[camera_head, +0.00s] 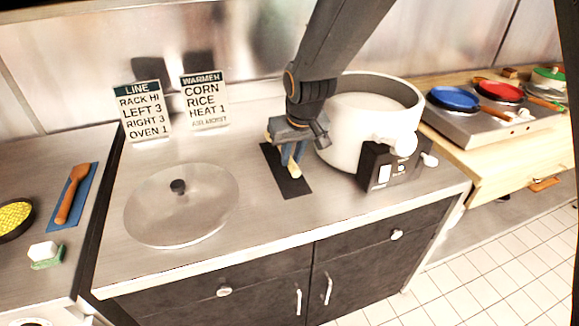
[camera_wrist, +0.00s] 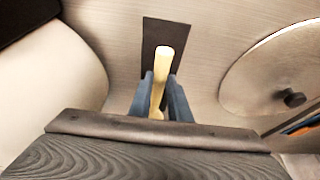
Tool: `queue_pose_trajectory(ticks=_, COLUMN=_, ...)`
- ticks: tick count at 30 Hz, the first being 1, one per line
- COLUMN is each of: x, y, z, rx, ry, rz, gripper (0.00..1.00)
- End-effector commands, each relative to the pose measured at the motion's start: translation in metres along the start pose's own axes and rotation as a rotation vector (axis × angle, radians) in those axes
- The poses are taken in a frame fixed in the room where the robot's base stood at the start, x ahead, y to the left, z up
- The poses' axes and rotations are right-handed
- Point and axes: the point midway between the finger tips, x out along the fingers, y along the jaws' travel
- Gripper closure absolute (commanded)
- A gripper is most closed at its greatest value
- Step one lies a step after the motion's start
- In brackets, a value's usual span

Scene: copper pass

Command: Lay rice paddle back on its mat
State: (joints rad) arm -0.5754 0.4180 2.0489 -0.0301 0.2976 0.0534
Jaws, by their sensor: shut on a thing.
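The rice paddle (camera_head: 294,172) is pale, with a light wooden look. My gripper (camera_head: 287,157) is shut on it, and the blue fingers sit on both sides of it in the wrist view (camera_wrist: 162,95). The paddle's pale end (camera_wrist: 164,58) points away from the fingers, over the dark mat (camera_wrist: 155,32). The dark mat (camera_head: 298,187) lies on the counter left of the rice cooker. The paddle is above or on the mat; I cannot tell whether it touches. Its other end is hidden by my gripper.
The white rice cooker (camera_head: 345,128) stands close on the right, with a black control box (camera_head: 390,165). A round metal lid (camera_head: 180,208) lies on the left. Two signs (camera_head: 145,107) stand behind. A wooden spoon (camera_head: 70,195) lies on a blue mat at far left. The counter front is clear.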

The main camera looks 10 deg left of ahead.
Motion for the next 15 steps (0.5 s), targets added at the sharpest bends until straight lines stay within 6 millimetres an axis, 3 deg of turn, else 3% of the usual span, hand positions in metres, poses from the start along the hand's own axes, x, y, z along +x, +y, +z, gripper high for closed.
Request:
queue_pose_trajectory(ticks=9, x=0.033, y=0.000, z=0.014, rx=0.001, ry=-0.003, rz=0.000, gripper=1.00)
queue_pose_trajectory(ticks=15, x=0.042, y=0.000, z=0.016, rx=0.001, ry=0.001, rz=0.000, gripper=1.00)
